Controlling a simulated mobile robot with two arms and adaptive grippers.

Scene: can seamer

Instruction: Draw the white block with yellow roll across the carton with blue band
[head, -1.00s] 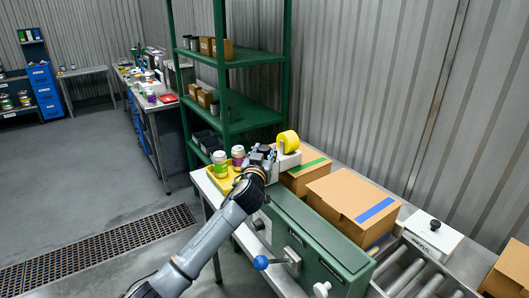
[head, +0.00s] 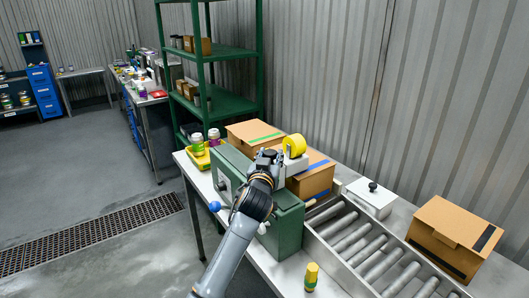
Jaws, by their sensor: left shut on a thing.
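The white block (head: 297,164) with its yellow roll (head: 294,146) is held in my left gripper (head: 277,161), which is shut on it. The roll sits on top of the block. The carton with blue band (head: 315,182) stands right behind and to the right of the block. Its blue band (head: 319,165) shows on the top near the right side. The block, gripper and green machine hide the carton's left part. I cannot tell whether the roll touches the carton. My right gripper is not in view.
A carton with green band (head: 249,130) stands behind left. A green machine (head: 285,222) stands in front of the blue-band carton. A roller conveyor (head: 363,246), a white box with a black knob (head: 371,199) and a black-band carton (head: 456,238) are to the right. A yellow-green bottle (head: 311,277) stands in front.

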